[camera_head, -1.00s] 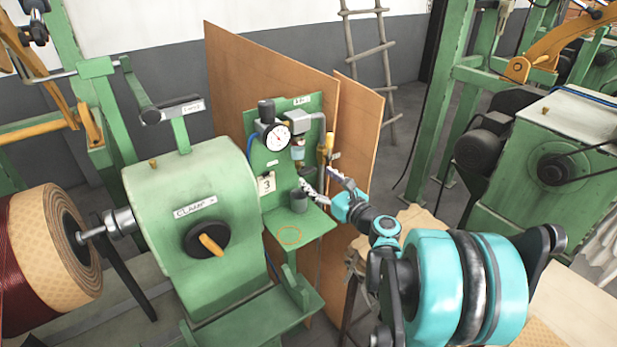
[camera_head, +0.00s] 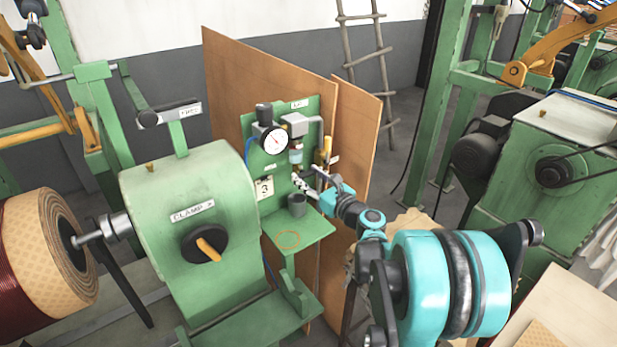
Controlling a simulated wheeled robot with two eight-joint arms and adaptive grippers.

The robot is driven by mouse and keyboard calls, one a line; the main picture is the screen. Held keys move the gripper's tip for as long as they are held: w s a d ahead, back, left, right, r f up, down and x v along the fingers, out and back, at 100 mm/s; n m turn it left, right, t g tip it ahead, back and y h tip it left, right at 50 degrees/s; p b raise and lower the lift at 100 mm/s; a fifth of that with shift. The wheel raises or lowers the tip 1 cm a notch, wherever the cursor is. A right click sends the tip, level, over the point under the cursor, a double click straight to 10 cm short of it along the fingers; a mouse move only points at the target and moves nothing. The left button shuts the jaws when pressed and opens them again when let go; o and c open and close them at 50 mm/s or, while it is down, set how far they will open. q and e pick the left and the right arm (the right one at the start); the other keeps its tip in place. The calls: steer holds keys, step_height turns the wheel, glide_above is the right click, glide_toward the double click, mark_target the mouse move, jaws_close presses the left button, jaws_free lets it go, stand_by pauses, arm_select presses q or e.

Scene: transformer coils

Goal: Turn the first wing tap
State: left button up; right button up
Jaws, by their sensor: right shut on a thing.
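A small green panel (camera_head: 256,160) stands upright against a brown board. It carries a round white gauge (camera_head: 275,140), a regulator with a clear bowl (camera_head: 297,155) and brass-yellow fittings (camera_head: 327,147). My right gripper (camera_head: 308,180) is at the right side of the panel, below the regulator and above a small grey cup (camera_head: 297,203). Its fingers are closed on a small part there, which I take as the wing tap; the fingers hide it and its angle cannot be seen. My left gripper is out of view.
A green clamp housing (camera_head: 185,260) with a black and orange knob (camera_head: 204,244) fills the left foreground. A wound coil (camera_head: 45,240) sits at far left. A green shelf (camera_head: 312,228) juts below the panel. A green machine (camera_head: 550,150) stands at right.

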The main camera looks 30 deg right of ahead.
steer(key=n, duration=0.4)
steer(key=shift+a+n, duration=0.1)
steer(key=shift+n, duration=0.3)
steer(key=n, duration=0.4)
steer(key=shift+a+f+n, duration=0.1)
steer(key=shift+n, duration=0.2)
steer(key=n, duration=0.4)
steer(key=shift+f+n, duration=0.1)
steer(key=shift+n, duration=2.1)
steer(key=shift+a+f, duration=0.1)
steer(key=o, duration=1.2)
steer(key=shift+c, duration=0.2)
steer(key=shift+s, duration=0.1)
